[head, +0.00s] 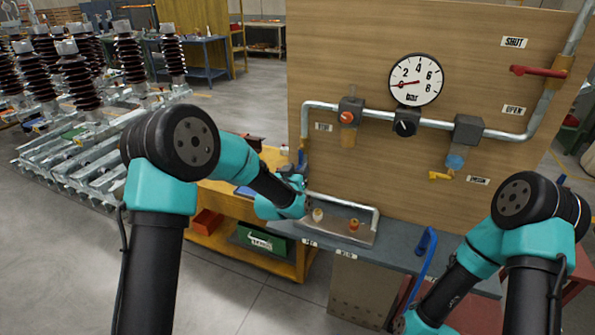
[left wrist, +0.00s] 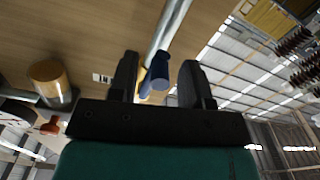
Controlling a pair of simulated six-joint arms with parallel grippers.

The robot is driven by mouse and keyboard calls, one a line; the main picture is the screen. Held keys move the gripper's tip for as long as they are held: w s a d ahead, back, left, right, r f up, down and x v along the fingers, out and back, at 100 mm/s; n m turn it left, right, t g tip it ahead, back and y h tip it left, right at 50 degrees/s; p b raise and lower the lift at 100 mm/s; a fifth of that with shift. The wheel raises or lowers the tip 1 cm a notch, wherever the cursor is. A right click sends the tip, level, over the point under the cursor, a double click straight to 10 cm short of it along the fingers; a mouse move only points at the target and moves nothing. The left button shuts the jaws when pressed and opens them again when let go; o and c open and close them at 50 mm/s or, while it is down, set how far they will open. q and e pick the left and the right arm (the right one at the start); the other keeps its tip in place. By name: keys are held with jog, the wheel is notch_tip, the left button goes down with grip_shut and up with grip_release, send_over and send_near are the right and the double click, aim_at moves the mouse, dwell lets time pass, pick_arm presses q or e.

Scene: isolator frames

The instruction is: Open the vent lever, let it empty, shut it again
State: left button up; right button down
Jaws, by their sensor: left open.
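A blue-ended lever (left wrist: 160,70) shows in the left wrist view at the end of a grey pipe (left wrist: 172,25), with a yellow part beside it. It lies between the two fingers of my open left gripper (left wrist: 155,80); I cannot tell whether they touch it. In the head view my left gripper (head: 299,183) is at the board's lower left edge, below the pipe's left end, and hides most of the lever. The round gauge (head: 417,80) has its red needle at the low end, near zero. My right gripper is out of view; only its arm shows at lower right.
A red lever (head: 538,71) sits level at the upper right, near a SHUT label (head: 515,42) and above an OPEN label (head: 513,109). A grey tray (head: 340,208) holds small orange and pale pieces. A blue curved handle (head: 427,255) stands at the bench's front.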

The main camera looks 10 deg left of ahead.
pick_arm(q)
grip_shut()
dwell(0.4)
jog(key=shift+d, duration=0.1)
